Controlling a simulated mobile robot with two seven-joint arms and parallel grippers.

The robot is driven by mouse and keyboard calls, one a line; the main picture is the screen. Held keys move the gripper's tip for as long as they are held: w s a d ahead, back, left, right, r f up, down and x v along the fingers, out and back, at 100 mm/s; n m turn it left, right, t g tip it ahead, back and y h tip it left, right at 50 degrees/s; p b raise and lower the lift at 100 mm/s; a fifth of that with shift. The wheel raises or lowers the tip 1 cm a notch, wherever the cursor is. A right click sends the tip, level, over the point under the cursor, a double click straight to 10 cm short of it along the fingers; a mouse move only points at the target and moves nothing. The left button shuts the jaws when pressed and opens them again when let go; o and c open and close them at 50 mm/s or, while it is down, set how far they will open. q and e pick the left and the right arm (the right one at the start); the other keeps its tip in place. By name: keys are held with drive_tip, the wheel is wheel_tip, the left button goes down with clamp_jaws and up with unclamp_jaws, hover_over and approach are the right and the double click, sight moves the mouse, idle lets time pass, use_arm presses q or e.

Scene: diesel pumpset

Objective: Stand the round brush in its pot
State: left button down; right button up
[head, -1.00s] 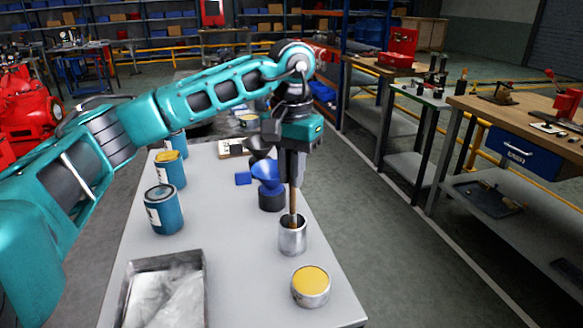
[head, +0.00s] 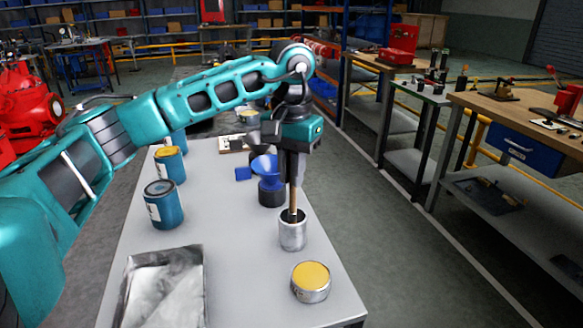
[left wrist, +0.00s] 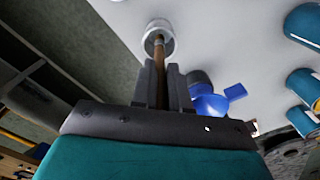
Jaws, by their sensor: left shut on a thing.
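My left gripper (head: 292,178) is shut on the wooden handle of the round brush (head: 293,204), which hangs upright below it. The metal pot (head: 292,236) stands on the grey table, and the brush's lower end is inside its mouth. The bristles are hidden by the pot wall, so I cannot tell whether they touch the bottom. In the left wrist view the brush handle (left wrist: 172,75) runs from between the fingers into the pot (left wrist: 157,32). My right gripper is not in view.
A tin with a yellow top (head: 311,280) stands just in front of the pot. A blue funnel (head: 266,168) is behind it. Blue cans (head: 164,205) and a metal tray (head: 126,290) are on the left. The table's right edge is close to the pot.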

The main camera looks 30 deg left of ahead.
use_arm(q)
drive_tip(key=shift+f, duration=0.2)
idle(0.6)
drive_tip(key=c, duration=0.6)
unclamp_jaws()
drive_tip(key=shift+c, duration=0.2)
drive_tip(key=shift+r, duration=0.1)
drive_tip(key=shift+r+p, duration=2.9)
drive_tip(key=shift+r, duration=0.6)
drive_tip(key=shift+f, duration=0.1)
